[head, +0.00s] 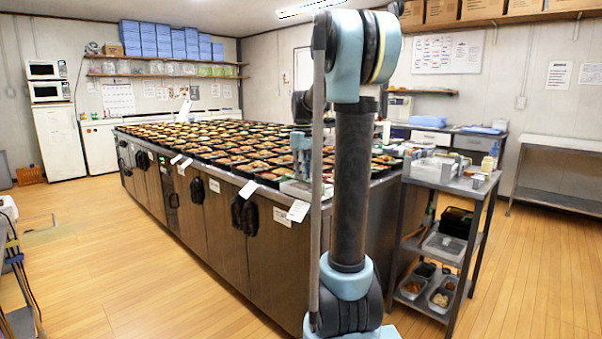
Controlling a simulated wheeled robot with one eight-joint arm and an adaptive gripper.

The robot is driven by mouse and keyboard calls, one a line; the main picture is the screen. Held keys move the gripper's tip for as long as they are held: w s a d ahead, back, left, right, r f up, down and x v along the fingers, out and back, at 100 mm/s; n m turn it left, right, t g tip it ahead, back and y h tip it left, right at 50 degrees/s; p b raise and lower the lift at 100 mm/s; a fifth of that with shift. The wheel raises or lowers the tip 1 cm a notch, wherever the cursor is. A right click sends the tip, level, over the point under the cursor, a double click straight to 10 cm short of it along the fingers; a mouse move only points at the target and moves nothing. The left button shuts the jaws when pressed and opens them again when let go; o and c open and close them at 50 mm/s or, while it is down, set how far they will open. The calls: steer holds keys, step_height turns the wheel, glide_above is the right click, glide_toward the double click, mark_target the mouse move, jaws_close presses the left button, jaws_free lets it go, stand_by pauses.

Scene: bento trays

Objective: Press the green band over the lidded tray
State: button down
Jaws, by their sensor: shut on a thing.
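My gripper (301,172) hangs over the near right corner of the big counter, partly beside my dark arm link. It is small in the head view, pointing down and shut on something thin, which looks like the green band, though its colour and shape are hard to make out. Just below it a pale, lidded-looking tray (293,188) sits at the counter's edge. Whether the band touches the tray cannot be told. My arm hides part of this spot.
Many open, filled bento trays (220,140) cover the long counter (215,225). A steel cart (452,184) with containers stands close on the right, with tubs on its lower shelves. The wooden floor (120,260) at left is clear.

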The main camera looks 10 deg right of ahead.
steer(key=shift+f, duration=0.9)
stand_by(0.4)
steer(key=c, duration=0.9)
jaws_free()
steer(key=shift+w+r, duration=0.1)
steer(key=shift+r, duration=3.95)
